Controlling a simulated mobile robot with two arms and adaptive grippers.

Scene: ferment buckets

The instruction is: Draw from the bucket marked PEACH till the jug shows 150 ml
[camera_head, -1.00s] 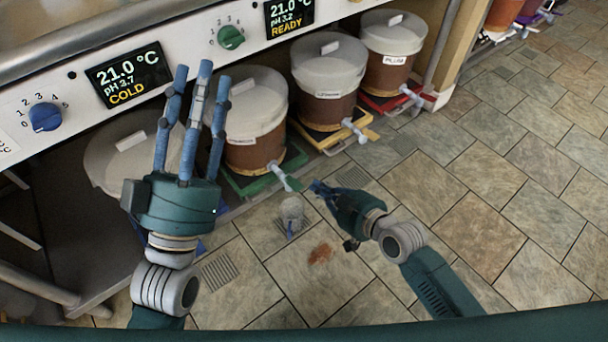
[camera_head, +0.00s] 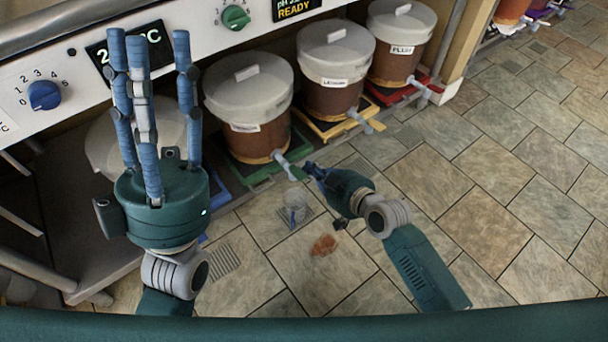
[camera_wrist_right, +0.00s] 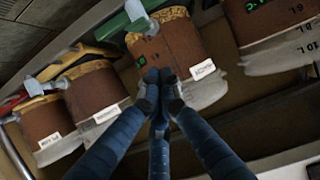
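The bucket on the green tray (camera_head: 250,105) has a pale lid and a small white label that is too blurred to read. Its pale tap (camera_head: 284,164) points toward the front right. A small clear jug (camera_head: 296,208) stands on the floor just below and in front of that tap; its level cannot be read. My right gripper (camera_head: 312,170) is beside the tap, to its right, with a small gap. In the right wrist view its fingertips (camera_wrist_right: 160,78) meet with nothing visible between them. My left gripper (camera_head: 148,45) is raised with spread fingers, empty.
A bucket marked LEMON (camera_head: 335,82) and one marked PLUM (camera_head: 400,50) stand behind to the right, with taps sticking out. Another bucket (camera_head: 105,140) is partly hidden behind my left gripper. A brown stain (camera_head: 324,244) marks the floor. The tiled floor at right is clear.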

